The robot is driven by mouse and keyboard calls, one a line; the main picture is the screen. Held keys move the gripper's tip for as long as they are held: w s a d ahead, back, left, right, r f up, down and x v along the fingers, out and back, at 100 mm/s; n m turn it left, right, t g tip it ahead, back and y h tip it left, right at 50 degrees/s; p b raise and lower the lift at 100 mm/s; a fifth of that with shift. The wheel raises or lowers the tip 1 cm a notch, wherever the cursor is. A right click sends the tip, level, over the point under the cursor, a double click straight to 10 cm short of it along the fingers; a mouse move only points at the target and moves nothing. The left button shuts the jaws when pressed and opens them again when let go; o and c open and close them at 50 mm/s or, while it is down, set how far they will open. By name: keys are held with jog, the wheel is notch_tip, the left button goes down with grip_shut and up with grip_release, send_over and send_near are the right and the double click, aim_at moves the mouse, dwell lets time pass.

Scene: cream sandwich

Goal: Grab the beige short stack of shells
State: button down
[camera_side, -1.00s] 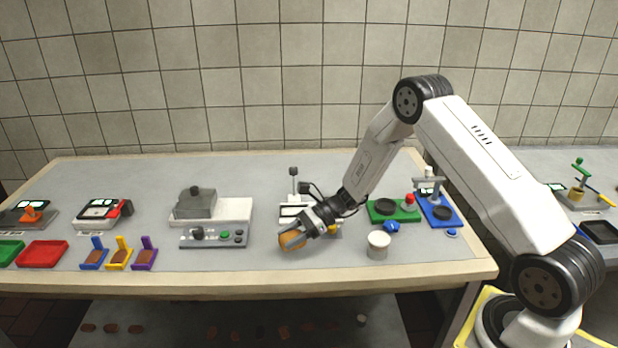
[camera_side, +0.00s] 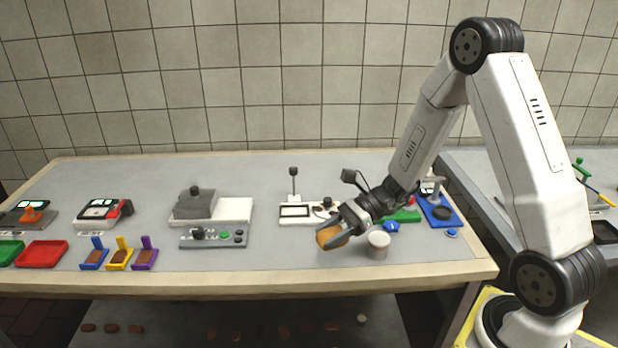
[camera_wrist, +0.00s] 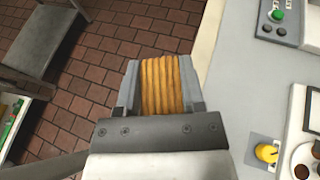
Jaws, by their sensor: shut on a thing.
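My gripper (camera_side: 339,234) is shut on a short stack of shells (camera_side: 331,237), which looks golden-tan in the side view. It holds the stack near the front of the table, just left of a white cup. In the wrist view the stack (camera_wrist: 162,84) shows as several thin orange-beige layers side by side between the two grey fingers (camera_wrist: 163,88). Whether the stack touches the table is hard to tell.
The white cup (camera_side: 378,245) stands close right of my gripper. A white station with a lever (camera_side: 295,211) is behind. A grey press machine (camera_side: 196,203), colored holders (camera_side: 119,258) and a red tray (camera_side: 42,254) stand left. The table front between is clear.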

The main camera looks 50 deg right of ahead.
jog(key=shift+s+r, duration=0.15)
jog(key=shift+s, duration=0.2)
jog(key=shift+w+a, duration=0.1)
jog(key=shift+w, duration=0.05)
dwell(0.4)
